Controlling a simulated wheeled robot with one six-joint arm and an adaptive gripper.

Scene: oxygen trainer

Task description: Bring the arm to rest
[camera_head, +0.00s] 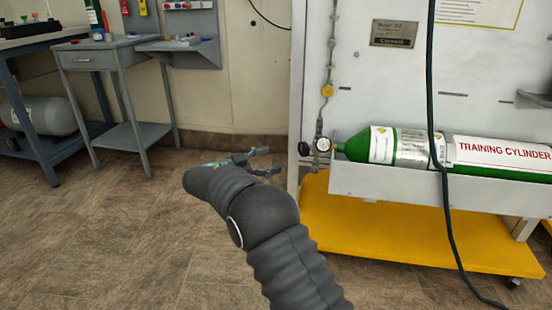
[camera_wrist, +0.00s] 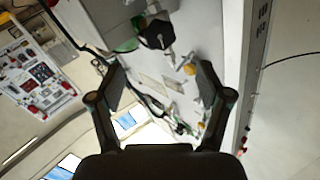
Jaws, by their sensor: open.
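My arm reaches up from the bottom of the head view, covered in a dark ribbed sleeve. My gripper (camera_head: 262,161) is at its end, in front of the trainer's left edge and left of the gauge. In the wrist view my gripper (camera_wrist: 160,88) shows two dark fingers spread wide apart with nothing held between them. The trainer panel shows beyond the fingers, with a dark round part (camera_wrist: 156,34) and a yellow knob (camera_wrist: 190,69).
A green training cylinder (camera_head: 376,146) lies on the trainer's shelf beside a pressure gauge (camera_head: 323,144). A yellow base (camera_head: 400,231) stands below. A dark hose (camera_head: 440,180) hangs in front. A grey side table (camera_head: 100,57) stands at the back left. The floor at left is clear.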

